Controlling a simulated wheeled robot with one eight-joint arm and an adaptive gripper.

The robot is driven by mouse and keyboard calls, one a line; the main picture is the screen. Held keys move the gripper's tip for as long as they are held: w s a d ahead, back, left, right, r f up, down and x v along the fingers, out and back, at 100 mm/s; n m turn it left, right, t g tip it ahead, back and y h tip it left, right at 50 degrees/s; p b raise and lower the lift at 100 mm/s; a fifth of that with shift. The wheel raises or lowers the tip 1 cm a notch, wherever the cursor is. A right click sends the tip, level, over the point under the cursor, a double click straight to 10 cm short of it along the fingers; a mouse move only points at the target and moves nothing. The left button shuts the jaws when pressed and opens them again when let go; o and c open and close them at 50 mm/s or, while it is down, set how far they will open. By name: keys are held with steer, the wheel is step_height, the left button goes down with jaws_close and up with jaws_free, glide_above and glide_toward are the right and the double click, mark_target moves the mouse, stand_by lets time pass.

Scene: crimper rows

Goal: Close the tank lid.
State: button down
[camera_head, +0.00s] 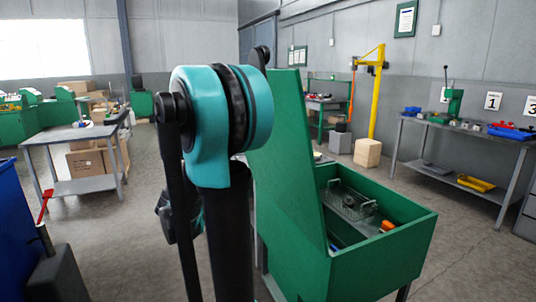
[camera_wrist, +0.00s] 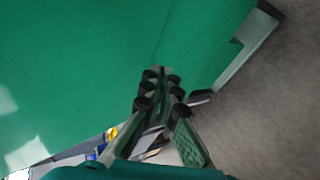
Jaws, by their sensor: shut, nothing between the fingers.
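The green tank (camera_head: 385,262) stands right of centre in the head view. Its lid (camera_head: 290,170) is open, a tall panel standing steeply and leaning back a little at the tank's left side. My gripper (camera_wrist: 161,75) shows in the wrist view with its fingers together and empty. A broad green surface (camera_wrist: 80,65), apparently the lid, fills the view behind the fingertips; I cannot tell whether they touch it. In the head view my arm covers part of the lid's left side, and I cannot make out the gripper clearly there.
Inside the open tank lie a wire basket (camera_head: 347,205) and an orange item (camera_head: 387,226). A workbench (camera_head: 465,130) stands at the right wall and a grey table (camera_head: 70,135) at the left. A blue container (camera_head: 18,235) is at the left edge. Floor between is clear.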

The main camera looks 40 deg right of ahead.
steer(key=w+d+r+m+g+h, duration=0.1)
steer(key=w+d+r+g+h, duration=0.2)
steer(key=r, duration=0.4)
steer(key=m+g+h, duration=0.2)
steer(key=h, duration=0.3)
glide_toward(277, 149)
steer(key=x, duration=0.7)
steer(key=shift+f, duration=0.1)
